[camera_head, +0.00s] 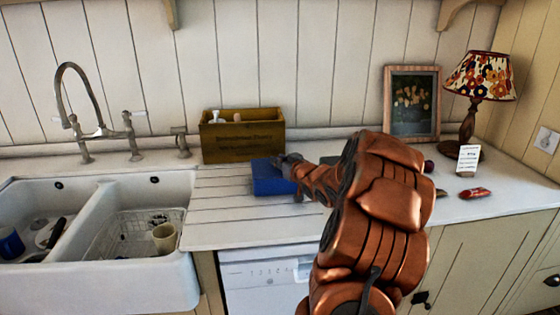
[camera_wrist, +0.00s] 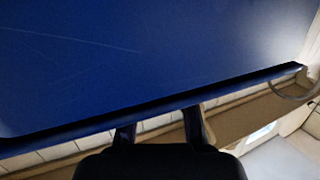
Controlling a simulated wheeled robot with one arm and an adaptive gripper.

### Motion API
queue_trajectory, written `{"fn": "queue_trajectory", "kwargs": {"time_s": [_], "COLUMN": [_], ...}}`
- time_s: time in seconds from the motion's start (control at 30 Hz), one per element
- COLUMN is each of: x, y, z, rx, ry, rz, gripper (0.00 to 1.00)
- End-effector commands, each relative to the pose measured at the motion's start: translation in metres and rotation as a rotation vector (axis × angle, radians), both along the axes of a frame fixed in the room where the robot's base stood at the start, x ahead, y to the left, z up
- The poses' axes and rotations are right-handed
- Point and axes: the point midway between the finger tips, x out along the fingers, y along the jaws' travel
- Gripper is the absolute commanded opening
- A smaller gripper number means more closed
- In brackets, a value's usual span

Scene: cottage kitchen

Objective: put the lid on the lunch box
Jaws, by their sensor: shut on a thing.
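A flat blue piece, which looks like the lid (camera_head: 268,178), is over the white counter in front of the wooden crate. In the wrist view the blue lid (camera_wrist: 150,60) fills the upper part, with its near edge running across at a slant. My gripper (camera_head: 292,166) is at its right side, partly hidden by my arm; in the wrist view the fingers (camera_wrist: 160,128) reach to that edge and are shut on it. I cannot make out the lunch box separately. A dark flat thing (camera_head: 329,160) shows partly behind my arm.
The wooden crate (camera_head: 242,140) stands close behind the blue lid. A double sink (camera_head: 125,185) with a cup is at left. A framed picture (camera_head: 412,105), a lamp (camera_head: 470,115), a small card (camera_head: 468,158) and a red item (camera_head: 475,193) are at right. The ribbed counter at left is clear.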

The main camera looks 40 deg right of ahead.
Motion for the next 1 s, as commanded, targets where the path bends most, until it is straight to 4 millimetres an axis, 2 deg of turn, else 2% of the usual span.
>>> {"fn": "queue_trajectory", "kwargs": {"time_s": [0.2, 0.23, 0.3, 0.63, 1.0], "x": [0.000, 0.000, 0.000, -0.001, -0.023], "y": [0.000, 0.000, 0.000, 0.000, 0.006], "z": [-0.004, -0.003, -0.003, -0.003, 0.001], "rx": [0.000, 0.000, 0.000, 0.000, 0.001], "ry": [0.000, 0.000, 0.000, 0.000, 0.000], "rz": [0.000, 0.000, 0.000, 0.000, -0.001], "gripper": [0.00, 0.27, 0.34, 0.34, 0.34]}}
